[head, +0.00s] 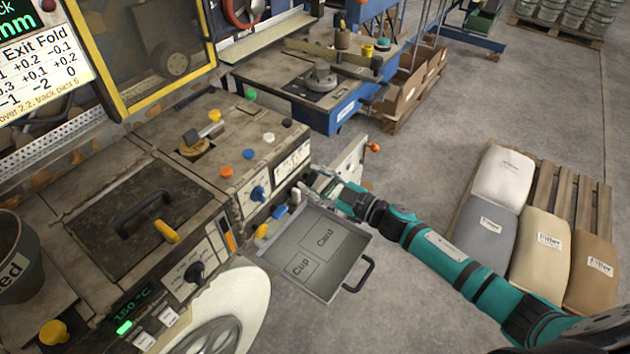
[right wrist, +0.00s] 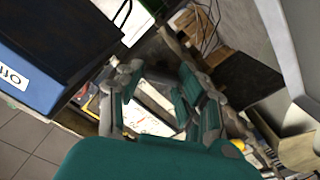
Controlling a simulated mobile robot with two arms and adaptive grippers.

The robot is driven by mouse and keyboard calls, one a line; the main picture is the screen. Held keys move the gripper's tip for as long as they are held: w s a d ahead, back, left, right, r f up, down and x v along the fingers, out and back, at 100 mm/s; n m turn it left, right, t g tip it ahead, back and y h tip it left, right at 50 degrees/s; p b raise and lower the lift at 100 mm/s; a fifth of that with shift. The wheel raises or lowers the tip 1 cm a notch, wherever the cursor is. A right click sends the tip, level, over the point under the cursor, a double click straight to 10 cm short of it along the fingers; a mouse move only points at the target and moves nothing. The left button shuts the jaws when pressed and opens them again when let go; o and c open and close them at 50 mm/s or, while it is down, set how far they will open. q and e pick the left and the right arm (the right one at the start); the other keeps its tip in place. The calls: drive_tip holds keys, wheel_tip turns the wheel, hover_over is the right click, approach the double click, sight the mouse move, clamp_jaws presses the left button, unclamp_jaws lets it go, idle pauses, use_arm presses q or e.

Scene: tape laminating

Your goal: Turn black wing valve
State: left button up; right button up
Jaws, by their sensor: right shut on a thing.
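My right gripper (head: 316,183) reaches in from the right to the front face of the worn machine. It is shut on what appears to be the black wing valve, near the machine's right end; the fingers hide most of the valve, so its angle cannot be told. In the right wrist view the fingers (right wrist: 158,88) stand either side of the grip, but the valve does not show clearly. A black knob (head: 195,272) is further left on the front. My left gripper is not in view.
A grey tray (head: 340,282) with Cup and Card areas juts out just below my right gripper. A white round part (head: 240,300) is at its left. A blue workbench (head: 345,110) stands behind. Sacks on a pallet (head: 570,190) are at right. The floor between is clear.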

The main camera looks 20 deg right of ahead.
drive_tip(key=n+b, duration=0.1)
drive_tip(key=n, duration=0.4)
drive_tip(key=shift+s+f+n+b, duration=0.1)
drive_tip(key=shift+f+n+b, duration=0.1)
drive_tip(key=shift+n+b, duration=0.2)
drive_tip(key=n+b, duration=0.2)
drive_tip(key=n, duration=0.4)
drive_tip(key=shift+a+f, duration=0.1)
drive_tip(key=o, duration=1.2)
drive_tip(key=shift+c, duration=0.2)
drive_tip(key=v, duration=1.2)
drive_tip(key=shift+s, duration=0.1)
